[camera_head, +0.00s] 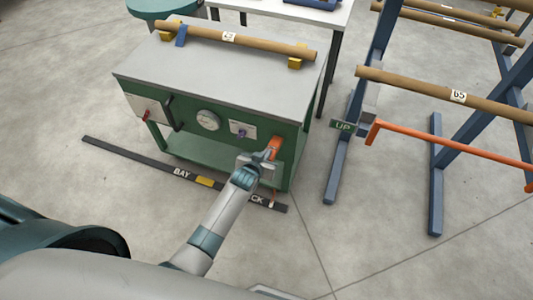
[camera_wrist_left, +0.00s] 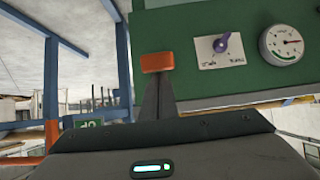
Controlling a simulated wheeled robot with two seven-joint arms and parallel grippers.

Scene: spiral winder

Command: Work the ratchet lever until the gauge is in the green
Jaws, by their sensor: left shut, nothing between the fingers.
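The orange ratchet lever (camera_head: 275,143) is at the right end of the green bench's front. It also shows as an orange block in the left wrist view (camera_wrist_left: 157,62). My right gripper is out of view.
A purple knob on a white plate (camera_head: 242,130) sits between gauge and lever. A cardboard tube (camera_head: 250,40) rests on yellow blocks on the bench top. A blue rack (camera_head: 338,172) with tubes and an orange bar stands to the right. A dark floor strip (camera_head: 130,158) runs before the bench.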

